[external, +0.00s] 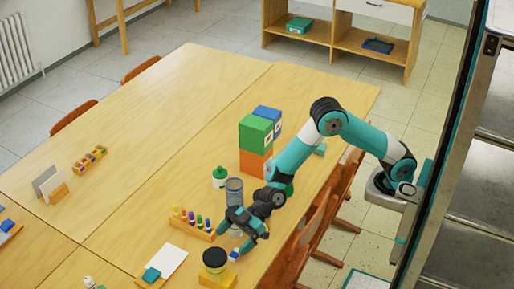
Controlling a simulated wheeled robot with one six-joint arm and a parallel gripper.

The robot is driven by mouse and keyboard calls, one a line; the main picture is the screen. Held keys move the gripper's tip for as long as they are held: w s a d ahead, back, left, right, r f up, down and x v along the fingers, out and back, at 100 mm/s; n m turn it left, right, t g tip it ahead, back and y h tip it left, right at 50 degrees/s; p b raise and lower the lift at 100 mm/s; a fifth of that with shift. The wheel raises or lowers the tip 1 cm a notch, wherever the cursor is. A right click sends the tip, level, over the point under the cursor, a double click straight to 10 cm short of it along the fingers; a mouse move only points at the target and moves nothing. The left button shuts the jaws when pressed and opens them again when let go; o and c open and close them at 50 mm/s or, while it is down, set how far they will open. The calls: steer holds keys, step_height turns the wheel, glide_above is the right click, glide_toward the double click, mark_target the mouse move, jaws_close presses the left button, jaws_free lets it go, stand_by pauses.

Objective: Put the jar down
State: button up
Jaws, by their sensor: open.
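A jar with a black lid and yellowish body (215,262) stands upright at the front edge of the table, at or on a yellow block (218,281). My gripper (235,236) is open, low over the table, just above and right of this jar in the picture and apart from it. Nothing clear shows between the fingers. A grey cylindrical container (234,188) stands just behind my gripper, its lower part partly hidden by it. A white jar with a green lid (220,178) stands beside that. Which one is the task's jar I cannot tell.
A rack of coloured bottles (192,224) stands left of my gripper. Green (256,132), blue (268,119) and orange (254,162) boxes are stacked behind. A small blue-and-white item (234,254) lies close to the fingers. The table's left middle (150,130) is clear.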

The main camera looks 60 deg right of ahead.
steer(key=shift+v, duration=2.35)
steer(key=s+d+r+m+g+h, duration=0.1)
steer(key=s+d+r+m+h, duration=0.2)
steer(key=d, duration=0.5)
steer(key=s+d+r+g+h, duration=0.1)
steer(key=s+d+r, duration=0.2)
steer(key=d+r, duration=0.35)
steer(key=s+d+m+g+h, duration=0.2)
steer(key=s+d+m+h, duration=0.2)
steer(key=s+d, duration=0.7)
steer(key=d, duration=0.3)
steer(key=shift+s+d+f+h, duration=0.3)
steer(key=shift+d+f, duration=0.05)
steer(key=shift+d, duration=0.05)
